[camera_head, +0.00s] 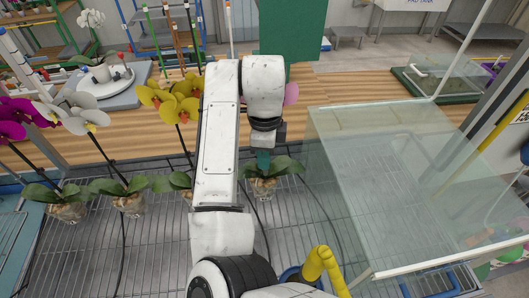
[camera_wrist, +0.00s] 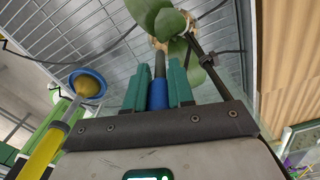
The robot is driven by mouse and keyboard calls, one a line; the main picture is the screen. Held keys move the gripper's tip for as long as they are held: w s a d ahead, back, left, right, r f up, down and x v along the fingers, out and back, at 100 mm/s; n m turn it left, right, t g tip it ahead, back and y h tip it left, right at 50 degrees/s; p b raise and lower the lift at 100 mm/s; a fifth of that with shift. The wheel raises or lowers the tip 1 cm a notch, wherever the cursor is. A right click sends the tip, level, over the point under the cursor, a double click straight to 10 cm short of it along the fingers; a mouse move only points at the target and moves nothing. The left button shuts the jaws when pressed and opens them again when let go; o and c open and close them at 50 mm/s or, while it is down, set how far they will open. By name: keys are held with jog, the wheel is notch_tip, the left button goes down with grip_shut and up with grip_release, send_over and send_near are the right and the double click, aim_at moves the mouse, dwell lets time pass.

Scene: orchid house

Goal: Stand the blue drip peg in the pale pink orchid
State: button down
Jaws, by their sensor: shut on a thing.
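My gripper (camera_head: 264,158) points down just above the orchid at the middle of the wire bench. Its green fingers (camera_wrist: 158,84) are shut on the blue drip peg (camera_wrist: 158,95), with the peg's dark lower part reaching out toward the plant. In the head view my arm hides the peg. The pale pink orchid's bloom (camera_head: 291,94) shows only in part beside my arm. Its leaves (camera_head: 275,168) and clear pot (camera_head: 263,187) are below my gripper. In the wrist view the leaves (camera_wrist: 168,22) are ahead of the peg tip; whether the tip touches the pot is unclear.
A white orchid (camera_head: 82,113) and a yellow orchid (camera_head: 170,100) stand to the left, the yellow close to my arm. A glass case (camera_head: 390,180) fills the right side. A yellow-handled thing with a blue ring (camera_wrist: 88,76) is near me. Black tubes (camera_head: 322,215) cross the bench.

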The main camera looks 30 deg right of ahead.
aim_at(265, 174)
jog(key=shift+f+b, duration=0.6)
jog(key=shift+f, duration=0.7)
jog(key=shift+f, duration=0.15)
jog(key=shift+f, duration=0.2)
jog(key=shift+f, duration=0.15)
jog(key=shift+f+b, duration=0.55)
jog(key=shift+f, duration=0.05)
jog(key=shift+s+f, duration=0.1)
jog(key=shift+f, duration=0.25)
